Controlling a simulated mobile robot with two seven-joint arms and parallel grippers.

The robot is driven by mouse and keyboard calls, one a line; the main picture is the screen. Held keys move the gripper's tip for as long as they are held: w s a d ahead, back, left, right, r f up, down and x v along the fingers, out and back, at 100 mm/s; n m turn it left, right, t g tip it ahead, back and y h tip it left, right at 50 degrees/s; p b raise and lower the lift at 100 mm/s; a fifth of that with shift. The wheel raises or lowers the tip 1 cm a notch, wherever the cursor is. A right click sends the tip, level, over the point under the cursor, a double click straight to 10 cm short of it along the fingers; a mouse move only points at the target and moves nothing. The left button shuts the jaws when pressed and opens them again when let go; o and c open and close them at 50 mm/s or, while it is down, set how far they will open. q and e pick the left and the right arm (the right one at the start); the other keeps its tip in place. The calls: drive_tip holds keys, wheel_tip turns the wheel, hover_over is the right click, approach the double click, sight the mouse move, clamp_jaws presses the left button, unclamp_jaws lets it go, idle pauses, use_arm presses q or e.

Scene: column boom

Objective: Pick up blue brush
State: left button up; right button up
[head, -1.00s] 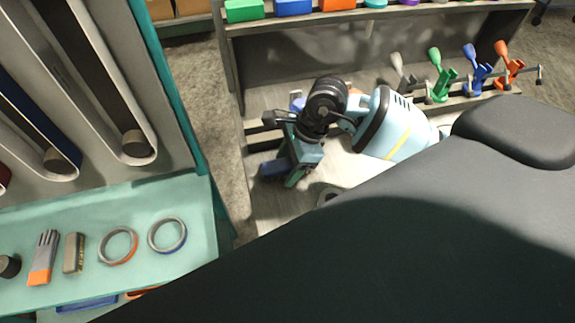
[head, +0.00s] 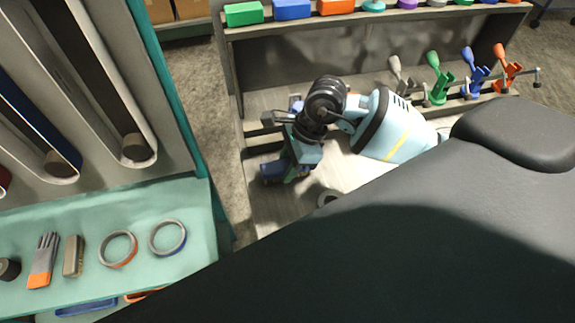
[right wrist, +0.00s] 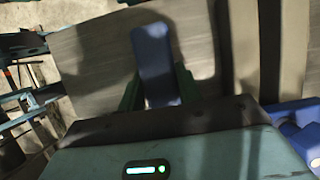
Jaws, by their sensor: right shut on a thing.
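My right gripper (head: 290,176) is low over the pale shelf board in the head view. Its green fingers are shut on a long blue thing, the blue brush (right wrist: 154,62), which sticks out beyond them in the right wrist view. The brush's blue end also shows left of the fingers in the head view (head: 271,172). I cannot see its bristles, or tell whether it touches the board. My left gripper is not in view.
Colored clamp-like tools (head: 437,80) stand in a row on a rail at the right. Blocks (head: 291,9) line the upper shelf. A teal shelf (head: 190,258) at the left holds tape rings, gloves and another brush (head: 73,256).

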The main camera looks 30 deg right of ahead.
sight(282, 166)
drive_tip(key=shift+r, duration=0.55)
wheel_tip(282, 166, up, 2)
drive_tip(key=shift+s+a+r, duration=0.1)
drive_tip(key=shift+s+r, duration=0.05)
drive_tip(key=s+a, duration=0.1)
drive_tip(key=s, duration=0.3)
drive_tip(key=s+a, duration=0.1)
drive_tip(key=s, duration=0.2)
drive_tip(key=s+a+r+b, duration=0.1)
drive_tip(key=s+a, duration=0.1)
drive_tip(key=s, duration=0.2)
drive_tip(key=shift+s, duration=0.35)
drive_tip(key=shift+s+a+r+p, duration=0.15)
drive_tip(key=shift+s+a+p, duration=0.05)
drive_tip(key=shift+s, duration=0.3)
drive_tip(key=shift+s+a+r+p, duration=0.15)
drive_tip(key=shift+s+a, duration=0.05)
drive_tip(key=shift+s, duration=0.3)
drive_tip(key=shift+s+a, duration=0.2)
drive_tip(key=shift+s, duration=0.25)
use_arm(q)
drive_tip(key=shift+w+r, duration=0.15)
use_arm(e)
drive_tip(key=shift+f, duration=0.1)
drive_tip(key=shift+s, duration=0.1)
